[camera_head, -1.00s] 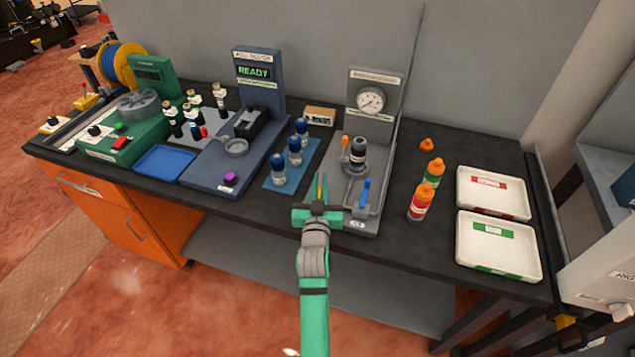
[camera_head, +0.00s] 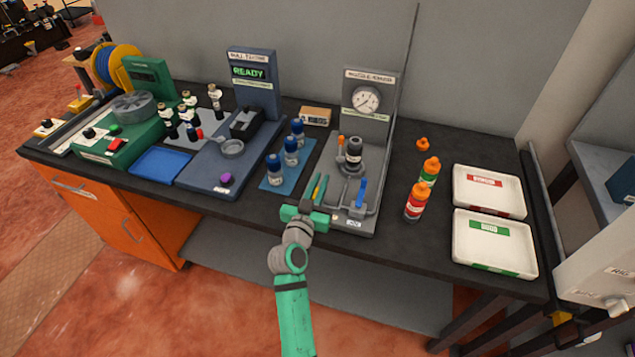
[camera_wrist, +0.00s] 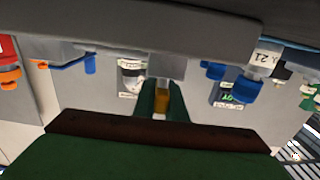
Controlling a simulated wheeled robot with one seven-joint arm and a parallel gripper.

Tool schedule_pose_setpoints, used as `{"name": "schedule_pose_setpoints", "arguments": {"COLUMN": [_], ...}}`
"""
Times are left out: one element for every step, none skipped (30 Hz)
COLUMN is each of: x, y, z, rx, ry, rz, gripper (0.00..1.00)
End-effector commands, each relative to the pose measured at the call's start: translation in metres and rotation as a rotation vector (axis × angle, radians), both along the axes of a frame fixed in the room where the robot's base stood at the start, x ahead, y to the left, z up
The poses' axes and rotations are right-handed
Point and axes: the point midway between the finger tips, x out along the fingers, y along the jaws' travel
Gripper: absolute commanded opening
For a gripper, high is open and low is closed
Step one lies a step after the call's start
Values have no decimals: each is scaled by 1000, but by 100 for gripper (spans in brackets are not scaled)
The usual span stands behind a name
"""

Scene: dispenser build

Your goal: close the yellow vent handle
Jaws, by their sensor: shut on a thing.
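The yellow vent handle (camera_head: 317,190) shows as a thin yellow strip between my fingers at the front left of the gauge station (camera_head: 345,222). My gripper (camera_head: 320,184) is shut on it. In the wrist view the yellow handle (camera_wrist: 161,101) sits between my two green fingers (camera_wrist: 162,98). Its lower end and pivot are hidden by my gripper, so I cannot tell how far it is turned. A blue handle (camera_head: 361,193) stands on the same station, to the right of my gripper and apart from it.
A black-capped part (camera_head: 355,150) and an orange-tipped lever (camera_head: 341,142) stand behind my gripper. Blue-topped bottles (camera_head: 274,170) are close on the left. Orange-capped bottles (camera_head: 416,203) and two white trays (camera_head: 500,262) are to the right.

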Motion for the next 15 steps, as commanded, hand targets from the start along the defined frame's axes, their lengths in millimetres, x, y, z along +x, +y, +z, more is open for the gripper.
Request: {"name": "schedule_pose_setpoints", "arguments": {"x": [0,0,0,0,0,0,0,0,0,0,0,0,0,0,0], "y": [1,1,0,0,0,0,0,0,0,0,-1,-1,-1,-1,-2], "z": [-3,-3,-2,-2,-2,-2,-2,-2,-2,-1,-1,-1,-1,-1,-1], "rx": [0,1,0,-1,0,0,0,0,0,0,1,1,1,1,1], "ry": [4,3,2,1,1,1,1,1,0,0,0,0,0,0,-1], "rz": [-5,-9,-13,-15,-16,-16,-15,-15,-15,-15,-16,-16,-16,-16,-17], "gripper": [0,0,0,0,0,0,0,0,0,0,0,0,16,23,30]}}
